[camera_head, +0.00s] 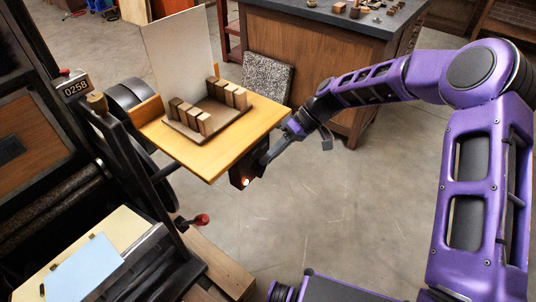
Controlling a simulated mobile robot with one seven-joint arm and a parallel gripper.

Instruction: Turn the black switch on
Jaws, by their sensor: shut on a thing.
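A small black switch box (238,178) hangs below the near right corner of the yellow wooden board. A small orange-white light glows on its lower front. My gripper (265,161) reaches in from the right with its dark fingers at the right side of the box. The fingertips are small and partly hidden by the box and the board. The gripper looks shut at the switch, and the exact contact is too small to make out.
The yellow board (245,135) sits just above my gripper and carries a tray with wooden blocks (226,93). A dark press with a red-knobbed lever (200,220) stands at left. A wooden bench (330,60) stands behind. The floor (320,215) at centre right is clear.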

